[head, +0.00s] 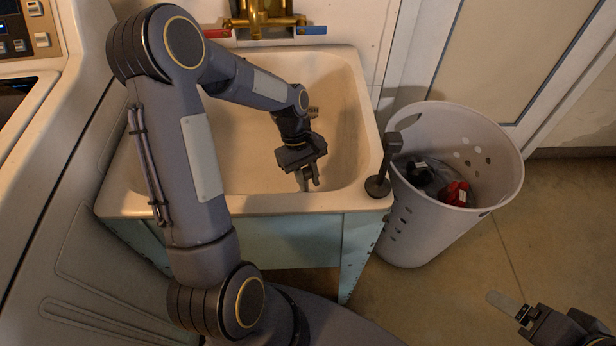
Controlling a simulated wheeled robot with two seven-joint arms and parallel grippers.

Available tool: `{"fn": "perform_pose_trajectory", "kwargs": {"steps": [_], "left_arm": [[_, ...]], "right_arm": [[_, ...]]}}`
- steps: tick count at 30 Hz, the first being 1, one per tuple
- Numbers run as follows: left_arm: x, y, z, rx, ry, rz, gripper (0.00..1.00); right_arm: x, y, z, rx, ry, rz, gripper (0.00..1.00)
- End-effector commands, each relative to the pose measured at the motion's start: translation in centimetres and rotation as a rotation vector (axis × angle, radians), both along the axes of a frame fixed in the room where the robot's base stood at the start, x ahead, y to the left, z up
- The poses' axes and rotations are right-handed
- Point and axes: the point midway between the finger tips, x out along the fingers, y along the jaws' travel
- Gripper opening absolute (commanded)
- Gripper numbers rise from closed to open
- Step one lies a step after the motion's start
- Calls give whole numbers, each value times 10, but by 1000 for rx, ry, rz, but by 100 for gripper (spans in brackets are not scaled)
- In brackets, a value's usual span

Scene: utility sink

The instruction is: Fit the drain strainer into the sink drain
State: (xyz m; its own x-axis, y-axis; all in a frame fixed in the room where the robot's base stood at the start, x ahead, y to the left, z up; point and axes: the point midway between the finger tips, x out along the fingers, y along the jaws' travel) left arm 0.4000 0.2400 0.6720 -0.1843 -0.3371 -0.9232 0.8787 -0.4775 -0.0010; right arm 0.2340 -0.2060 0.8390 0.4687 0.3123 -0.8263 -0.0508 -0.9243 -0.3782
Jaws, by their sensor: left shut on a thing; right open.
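My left gripper (308,180) reaches down into the sink (240,202), right of the middle of the basin. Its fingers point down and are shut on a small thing. The fingers and wrist hide that thing, so I cannot make out its shape or whether it is the drain strainer. I cannot see the drain opening; my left arm covers part of the basin. My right gripper (522,313) is at the bottom right, over the floor and away from the sink. It is open, with a pale finger showing, and partly cut off by the frame edge.
A dark round-based object with an upright post (378,187) stands on the sink's front right corner. A white laundry basket (432,225) holding dark and red items stands right of the sink. A brass faucet (262,18) is at the back. A white appliance (60,200) is on the left.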

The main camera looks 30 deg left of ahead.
Motion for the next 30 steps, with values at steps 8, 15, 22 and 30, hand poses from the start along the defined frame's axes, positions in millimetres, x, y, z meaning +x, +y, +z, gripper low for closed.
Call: {"fn": "perform_pose_trajectory", "kwargs": {"steps": [8,15,22,30], "left_arm": [[0,0,-1,0,0,0,48],[0,0,0,0,0,1,48],[6,10,28,2,-3,3,48],[14,24,65,1,-3,1,48]], "right_arm": [[0,0,0,0,0,0,80],[0,0,0,0,0,0,80],[0,0,8,0,0,0,80],[0,0,15,0,0,0,80]]}}
